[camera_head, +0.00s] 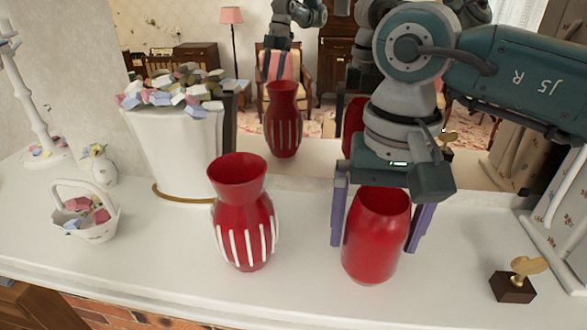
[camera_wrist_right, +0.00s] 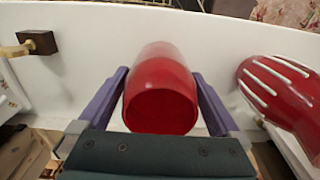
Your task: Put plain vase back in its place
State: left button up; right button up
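The plain vase (camera_head: 375,245) is smooth, red and upright, and seems to stand on the white mantel. In the right wrist view its open mouth (camera_wrist_right: 160,108) faces the camera. My right gripper (camera_head: 374,240) points down over it, one purple finger on each side. The fingertips (camera_wrist_right: 161,75) lie very close to the vase's sides; I cannot tell whether they press on it. My left gripper is not directly in view; a gripper and arm show only as a reflection in the mirror.
A red vase with white stripes (camera_head: 243,225) stands to the left, also in the right wrist view (camera_wrist_right: 280,95). A brown block with a gold key (camera_head: 513,287) stands right. A mirror is behind.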

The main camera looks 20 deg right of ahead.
aim_at(384, 197)
jog(key=shift+r, duration=0.15)
notch_tip(384, 197, up, 7)
jog(key=b, duration=0.4)
notch_tip(384, 197, up, 4)
jog(key=shift+r, duration=0.55)
